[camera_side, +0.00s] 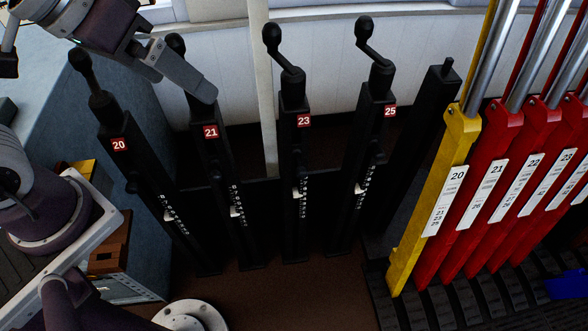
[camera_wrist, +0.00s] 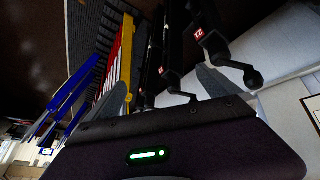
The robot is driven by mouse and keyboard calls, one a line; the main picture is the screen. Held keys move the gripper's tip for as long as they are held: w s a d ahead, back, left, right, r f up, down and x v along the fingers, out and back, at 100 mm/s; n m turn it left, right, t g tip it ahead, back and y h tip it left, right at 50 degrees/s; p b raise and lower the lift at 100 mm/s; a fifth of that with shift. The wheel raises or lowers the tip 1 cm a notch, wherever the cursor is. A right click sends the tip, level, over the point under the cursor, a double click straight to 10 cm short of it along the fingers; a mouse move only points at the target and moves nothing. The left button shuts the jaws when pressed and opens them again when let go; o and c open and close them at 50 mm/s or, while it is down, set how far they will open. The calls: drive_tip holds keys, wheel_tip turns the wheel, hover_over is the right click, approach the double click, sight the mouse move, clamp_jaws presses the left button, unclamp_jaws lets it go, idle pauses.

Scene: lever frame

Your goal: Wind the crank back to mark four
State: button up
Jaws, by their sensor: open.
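Four black crank posts stand in a row in the side view, tagged 20 (camera_side: 119,145), 21 (camera_side: 210,132), 23 (camera_side: 303,121) and 25 (camera_side: 390,111). Each has a crank arm and dark knob on top; the knob on 23 (camera_side: 271,34) is up and left. White marks and a light pointer run down each post; the mark numbers are too small to read. My gripper (camera_side: 203,90) is open at the top of post 21, its finger hiding part of that crank. In the wrist view my gripper (camera_wrist: 165,82) has its fingers apart, with cranks beyond, including one knob (camera_wrist: 253,78).
Right of the cranks stand a yellow lever (camera_side: 435,205) tagged 20 and several red levers (camera_side: 490,185), close together. A white upright pole (camera_side: 264,100) rises behind the posts. A wooden box (camera_side: 110,243) is at the left. Blue levers (camera_wrist: 68,95) show in the wrist view.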

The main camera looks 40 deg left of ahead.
drive_tip(key=w+d+f+n, duration=0.2)
drive_tip(key=w+d+f, duration=0.4)
drive_tip(key=f, duration=0.4)
drive_tip(key=w+d+f+n, duration=0.1)
drive_tip(key=w+d+f, duration=0.3)
drive_tip(key=d+f, duration=0.45)
drive_tip(key=s+a+f+m+t+y, duration=0.1)
drive_tip(key=s+a+f+t+y, duration=0.2)
drive_tip(key=f, duration=0.8)
drive_tip(key=s+a+f+t+y, duration=0.15)
drive_tip(key=s+a+f, duration=0.25)
drive_tip(key=f, duration=0.7)
drive_tip(key=x, duration=1)
drive_tip(key=shift+d+h, duration=0.3)
drive_tip(key=shift+h, duration=0.05)
drive_tip(key=shift+w+r, duration=0.1)
